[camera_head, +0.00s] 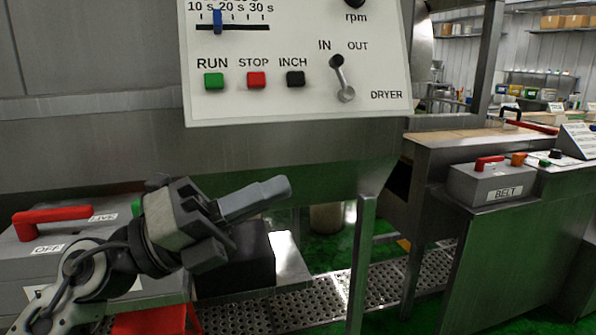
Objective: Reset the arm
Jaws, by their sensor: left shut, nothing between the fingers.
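My left gripper (268,195) is in the lower left of the head view, with its arm coming in from the left edge. Its grey fingers point to the right and are shut with nothing between them. It is below the white control panel (296,108) and apart from it. The panel carries a green RUN button (214,81), a red STOP button (257,80), a black INCH button (295,79) and a grey DRYER lever (341,78) between IN and OUT. My right gripper does not show.
A grey box with a red handle (52,218) marked OFF stands behind my left arm. A BELT box (492,184) with a red handle sits on a steel cabinet at the right. A steel leg (361,265) stands below the panel. Perforated metal plates (300,300) cover the green floor.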

